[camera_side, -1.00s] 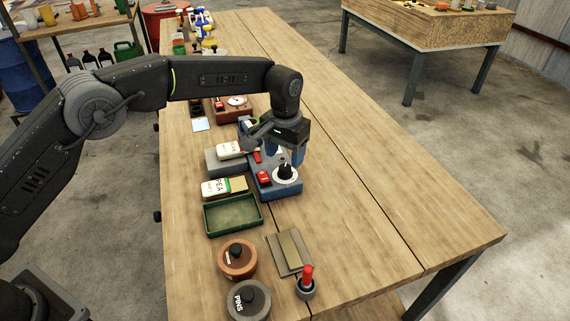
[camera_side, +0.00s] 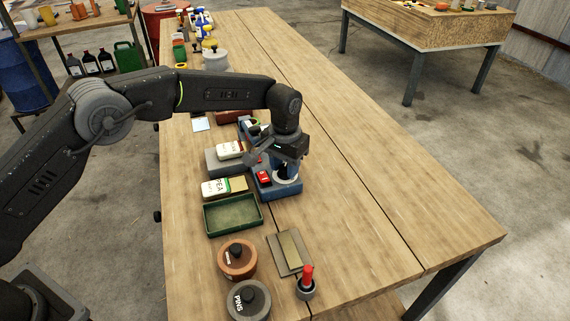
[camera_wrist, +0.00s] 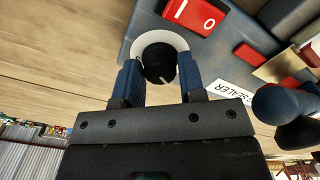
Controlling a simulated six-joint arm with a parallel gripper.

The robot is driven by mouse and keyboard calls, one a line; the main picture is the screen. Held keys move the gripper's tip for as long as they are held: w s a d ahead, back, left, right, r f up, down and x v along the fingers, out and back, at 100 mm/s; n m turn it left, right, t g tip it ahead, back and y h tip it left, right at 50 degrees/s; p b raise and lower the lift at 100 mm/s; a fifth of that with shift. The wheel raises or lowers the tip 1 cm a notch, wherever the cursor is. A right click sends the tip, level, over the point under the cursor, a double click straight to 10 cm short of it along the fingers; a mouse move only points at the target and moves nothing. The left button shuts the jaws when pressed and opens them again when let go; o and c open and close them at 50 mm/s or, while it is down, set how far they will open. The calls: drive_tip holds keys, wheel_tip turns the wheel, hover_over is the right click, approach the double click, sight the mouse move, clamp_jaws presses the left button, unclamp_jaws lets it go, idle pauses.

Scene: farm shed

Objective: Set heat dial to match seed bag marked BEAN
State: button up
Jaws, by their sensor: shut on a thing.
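The heat dial (camera_wrist: 158,62) is a black knob on a white round plate, on the blue sealer (camera_side: 280,193). My gripper (camera_side: 285,172) is down over the dial, and in the wrist view its two blue fingers (camera_wrist: 157,85) are shut on the knob from both sides. The dial's marks cannot be read. A white seed bag marked PEA (camera_side: 216,188) lies left of the sealer. Another white seed bag (camera_side: 230,150) lies on a grey block behind it; its word is too small to read.
A red switch marked I and O (camera_wrist: 195,14) sits close beside the dial. A green tray (camera_side: 233,214), an orange pot (camera_side: 237,262) and a grey PINS pot (camera_side: 248,300) stand in front. The table's right side is clear.

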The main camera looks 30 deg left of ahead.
drive_tip(key=shift+c, duration=1.2)
drive_tip(key=shift+m, duration=0.4)
drive_tip(key=m, duration=1)
drive_tip(key=shift+m, duration=2.1)
